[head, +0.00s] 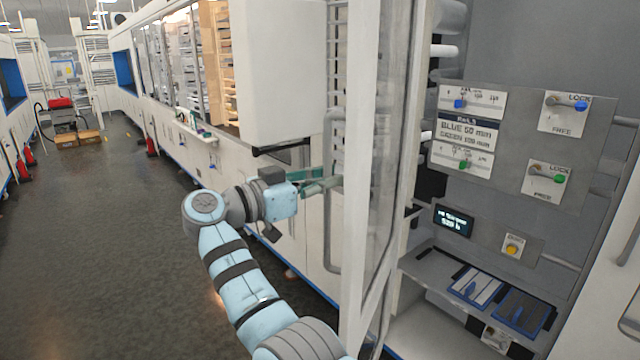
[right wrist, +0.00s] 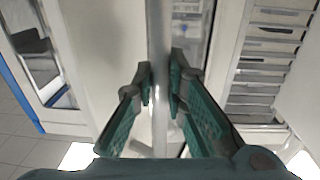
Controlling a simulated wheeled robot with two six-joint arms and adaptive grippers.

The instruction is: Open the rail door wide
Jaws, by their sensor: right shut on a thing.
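The rail door (head: 360,120) is a tall white-framed panel with glass, seen nearly edge-on right of centre in the head view. Its long vertical grey handle (head: 329,245) stands off the door's left side. My right gripper (head: 328,184), with green fingers, is shut on this handle at about mid-height. In the right wrist view the handle (right wrist: 158,30) runs vertically between the fingertips of my right gripper (right wrist: 161,85). Part of the handle is hidden by the fingers in the head view. My left gripper is not in view.
Right of the door is an open bay with a control panel (head: 525,150) of sliders and LOCK/FREE knobs, a small display (head: 454,221) and a shelf with blue trays (head: 520,310). A white box-like cabinet (head: 285,75) juts out left of the handle.

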